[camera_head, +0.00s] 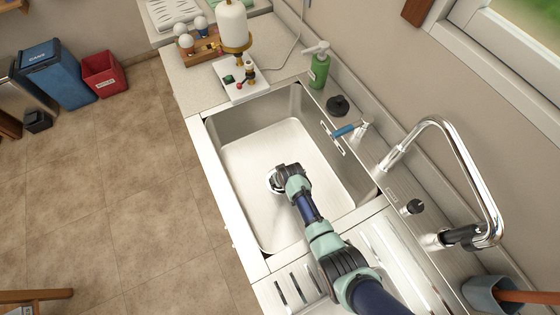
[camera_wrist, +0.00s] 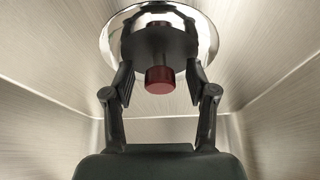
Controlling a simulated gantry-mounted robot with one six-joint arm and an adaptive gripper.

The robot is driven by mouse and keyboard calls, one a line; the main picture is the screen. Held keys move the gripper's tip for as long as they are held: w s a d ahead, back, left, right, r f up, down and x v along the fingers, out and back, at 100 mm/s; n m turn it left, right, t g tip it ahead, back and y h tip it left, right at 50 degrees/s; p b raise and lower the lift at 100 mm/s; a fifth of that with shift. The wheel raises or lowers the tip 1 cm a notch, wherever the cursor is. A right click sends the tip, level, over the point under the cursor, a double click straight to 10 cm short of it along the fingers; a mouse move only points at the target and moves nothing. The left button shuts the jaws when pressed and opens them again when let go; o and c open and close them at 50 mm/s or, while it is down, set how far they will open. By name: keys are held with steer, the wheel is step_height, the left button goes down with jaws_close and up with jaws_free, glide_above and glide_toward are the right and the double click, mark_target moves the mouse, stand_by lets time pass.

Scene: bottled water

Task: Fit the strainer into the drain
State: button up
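The strainer (camera_wrist: 159,44) shows in the wrist view as a dark round body with a red knob (camera_wrist: 159,80) in its middle. A shiny chrome ring (camera_wrist: 112,38) surrounds it at the drain; whether the strainer is seated in it or just in front of it I cannot tell. My gripper (camera_wrist: 160,72) has one finger on each side of the dark body, and both seem to touch it. In the head view my gripper (camera_head: 280,181) is low in the steel sink (camera_head: 255,150) and hides the strainer and most of the drain ring (camera_head: 272,183).
A chrome faucet (camera_head: 470,165) arches at the right. A blue-handled lever (camera_head: 345,131), a green soap bottle (camera_head: 319,68) and a black round piece (camera_head: 338,105) are along the sink's back ledge. The basin floor around my gripper is otherwise clear, with walls on all sides.

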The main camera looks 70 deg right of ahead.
steer(key=v, duration=1.2)
